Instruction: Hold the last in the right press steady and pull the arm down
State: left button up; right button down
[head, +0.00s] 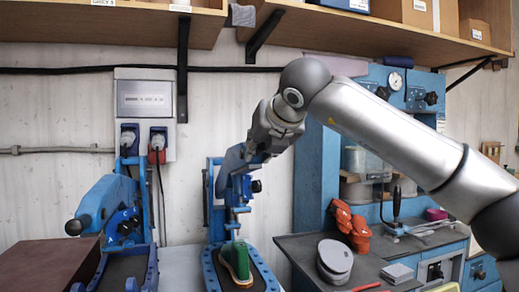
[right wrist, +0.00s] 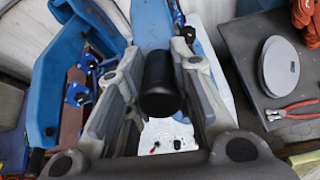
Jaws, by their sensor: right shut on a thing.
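The right press (head: 213,208) is a blue frame with an upright, a screw and an oval base. A green last (head: 236,262) with a tan edge stands in its base, under the screw. My right gripper (head: 256,152) is at the top of this press, at its arm (head: 232,160). In the right wrist view its two grey fingers are shut on the arm's black handle knob (right wrist: 160,85). The knob is hidden behind the gripper in the head view. My left gripper is not in view, and nothing of mine shows at the last.
The left press (head: 125,225), with its black-knobbed arm (head: 78,226) low, stands left. A bench (head: 300,243) at right bears a round grey-white thing (head: 334,261), orange lasts (head: 352,228) and red-handled pliers (right wrist: 293,110). A shelf (head: 370,32) with boxes hangs above.

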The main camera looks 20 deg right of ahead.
jog(key=c, duration=1.3)
grip_release()
jog(key=shift+o, duration=0.2)
jog(key=shift+s+r, duration=0.2)
jog(key=shift+s, duration=0.15)
jog(key=v, duration=1.1)
